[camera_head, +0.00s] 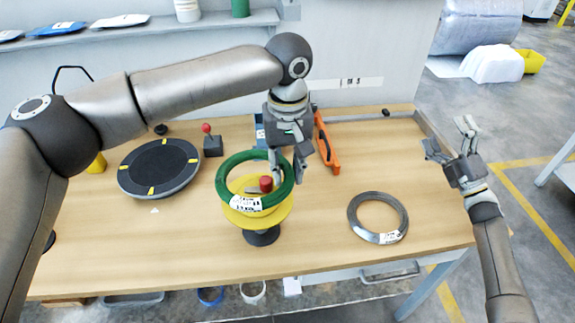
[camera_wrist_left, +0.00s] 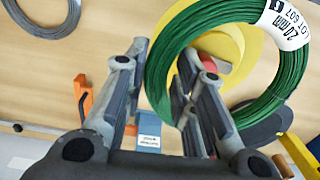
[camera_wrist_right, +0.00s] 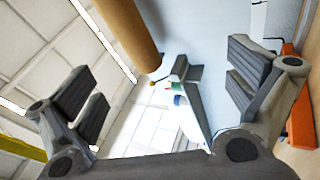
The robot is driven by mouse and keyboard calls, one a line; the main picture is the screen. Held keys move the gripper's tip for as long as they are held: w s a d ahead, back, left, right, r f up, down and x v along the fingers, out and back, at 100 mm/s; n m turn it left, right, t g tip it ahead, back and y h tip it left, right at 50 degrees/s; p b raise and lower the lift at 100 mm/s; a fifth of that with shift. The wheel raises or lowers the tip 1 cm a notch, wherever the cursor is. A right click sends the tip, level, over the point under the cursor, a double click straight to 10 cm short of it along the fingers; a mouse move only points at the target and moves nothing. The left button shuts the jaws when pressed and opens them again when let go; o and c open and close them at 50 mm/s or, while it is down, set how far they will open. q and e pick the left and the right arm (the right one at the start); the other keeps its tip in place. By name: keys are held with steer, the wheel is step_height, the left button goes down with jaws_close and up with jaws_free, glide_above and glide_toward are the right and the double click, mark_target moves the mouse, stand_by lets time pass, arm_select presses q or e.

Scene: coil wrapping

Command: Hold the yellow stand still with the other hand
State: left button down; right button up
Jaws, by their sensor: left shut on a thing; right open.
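The yellow stand (camera_head: 268,218), a yellow disc on a dark base with a red knob (camera_head: 266,184), stands on the table left of its middle. The green wire coil (camera_head: 224,181), with a white label, lies around the red knob, over the yellow disc. My left gripper (camera_head: 287,168) is at the coil's far right rim, shut on it; the left wrist view shows the green coil (camera_wrist_left: 158,80) between the fingers. Exact finger contact is partly hidden. My right gripper (camera_head: 452,140) is open and empty, raised past the table's right edge, away from the stand.
A grey wire coil (camera_head: 352,216) lies right of the stand. A black turntable (camera_head: 130,172), a red-knobbed joystick box (camera_head: 212,145) and an orange tool (camera_head: 324,140) are on the table. The table's front right is clear.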

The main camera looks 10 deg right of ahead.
steer(key=s+a+f+n+g+y, duration=0.1)
steer(key=a+f+n+g+y, duration=0.1)
steer(key=a+n+g+y, duration=0.5)
steer(key=s+a+f+n+g+y, duration=0.1)
steer(key=a+f+n+g+y, duration=0.1)
steer(key=a+n, duration=0.95)
steer(key=s+a+f+n+g, duration=0.3)
steer(key=a+n, duration=0.1)
steer(key=a, duration=0.2)
steer(key=s+a+f+n+g, duration=0.2)
steer(key=s+a+n+g, duration=0.1)
steer(key=a, duration=0.3)
steer(key=s+a+f+n+g, duration=0.3)
steer(key=s+a+n, duration=0.1)
steer(key=a+n, duration=0.1)
steer(key=shift+s+a+f+g, duration=0.1)
steer(key=shift+a+f+g, duration=0.2)
steer(key=shift+a, duration=0.5)
steer(key=shift+x, duration=5)
steer(key=shift+d+f, duration=0.1)
steer(key=shift+f, duration=0.05)
